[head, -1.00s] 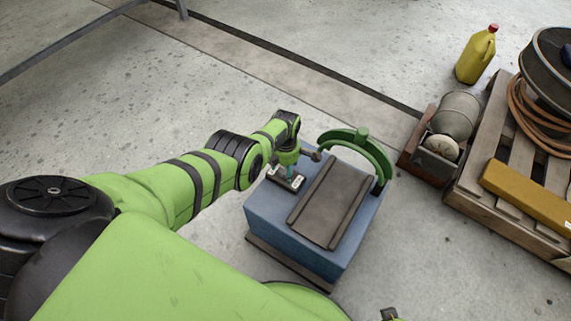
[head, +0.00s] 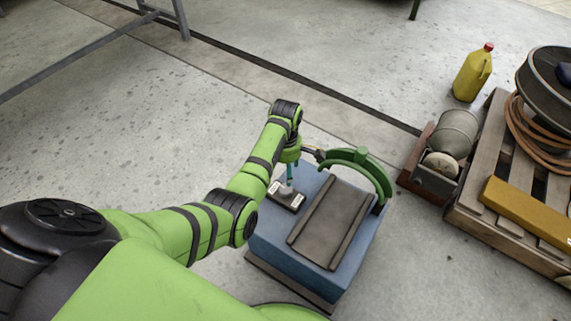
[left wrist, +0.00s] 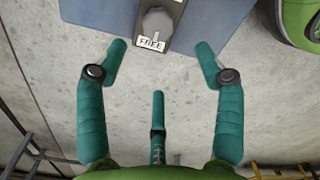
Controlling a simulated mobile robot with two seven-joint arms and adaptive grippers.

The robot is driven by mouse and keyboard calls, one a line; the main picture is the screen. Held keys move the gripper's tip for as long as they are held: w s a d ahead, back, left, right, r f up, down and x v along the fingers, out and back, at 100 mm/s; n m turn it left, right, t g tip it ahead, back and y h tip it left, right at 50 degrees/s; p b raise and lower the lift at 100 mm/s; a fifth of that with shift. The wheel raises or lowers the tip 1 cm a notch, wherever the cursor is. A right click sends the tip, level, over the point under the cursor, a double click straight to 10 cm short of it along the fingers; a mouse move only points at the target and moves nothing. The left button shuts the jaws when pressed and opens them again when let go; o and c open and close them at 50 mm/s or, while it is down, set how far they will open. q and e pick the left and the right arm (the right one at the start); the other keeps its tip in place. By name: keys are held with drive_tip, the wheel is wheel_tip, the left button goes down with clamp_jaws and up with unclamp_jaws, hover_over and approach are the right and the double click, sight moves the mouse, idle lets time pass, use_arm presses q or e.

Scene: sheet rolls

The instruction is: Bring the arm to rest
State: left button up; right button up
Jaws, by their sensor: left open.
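Beyond the fingertips is a dark switch plate (left wrist: 172,20) with a grey knob and a label reading FREE. The same plate (head: 287,198) shows in the head view below the gripper, with two pale labels. My right gripper is in neither current view.
A green arch (head: 365,160) stands over the block's far end, close to my wrist. A dark channelled plate (head: 330,222) lies on top. A pallet (head: 483,195) with a yellow beam and coiled hose is at right, near a yellow jug (head: 473,73).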

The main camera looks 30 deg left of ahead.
use_arm(q)
drive_tip(key=shift+r, duration=0.9)
drive_tip(key=shift+f, duration=0.1)
